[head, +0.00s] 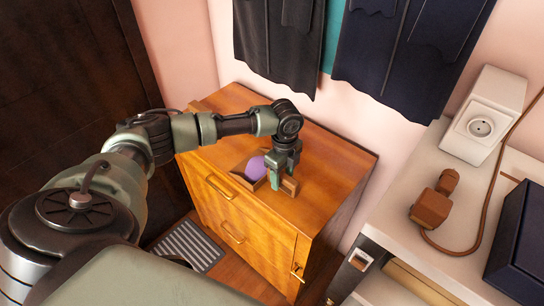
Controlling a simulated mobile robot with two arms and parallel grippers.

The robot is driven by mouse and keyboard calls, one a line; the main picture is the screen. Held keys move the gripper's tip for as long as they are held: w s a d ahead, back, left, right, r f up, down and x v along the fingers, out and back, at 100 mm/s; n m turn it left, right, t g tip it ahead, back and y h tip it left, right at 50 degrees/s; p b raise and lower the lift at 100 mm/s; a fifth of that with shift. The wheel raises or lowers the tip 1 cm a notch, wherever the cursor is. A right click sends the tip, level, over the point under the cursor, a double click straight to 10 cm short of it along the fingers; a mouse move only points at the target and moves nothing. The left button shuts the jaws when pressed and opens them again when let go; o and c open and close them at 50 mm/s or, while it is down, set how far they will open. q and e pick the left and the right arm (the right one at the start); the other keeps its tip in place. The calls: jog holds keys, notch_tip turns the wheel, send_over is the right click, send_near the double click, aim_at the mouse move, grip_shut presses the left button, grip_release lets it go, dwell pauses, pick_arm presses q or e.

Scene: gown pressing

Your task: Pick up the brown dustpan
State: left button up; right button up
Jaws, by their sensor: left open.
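The brown dustpan (290,187) appears to be the low brown piece on top of the wooden cabinet, partly hidden by my left gripper (282,174). A purple rounded thing (256,168) sits in or against its left part. My left gripper points down, its fingers open at the dustpan's right part. I cannot tell whether the fingers touch it. My right gripper is out of view.
The wooden cabinet (335,163) has brass handles. Dark garments (405,50) hang behind it. On the right, a pale counter (395,225) holds a brown plug-like thing (432,208) with a cord, a white socket box (484,117) and a dark box (525,240). A striped grey mat (187,246) lies on the floor.

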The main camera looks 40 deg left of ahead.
pick_arm(q)
grip_shut()
jog(key=shift+r+b, duration=0.2)
jog(key=shift+b, duration=0.15)
notch_tip(320, 180, up, 20)
jog(key=b, duration=0.3)
jog(key=c, duration=0.9)
grip_release()
grip_shut()
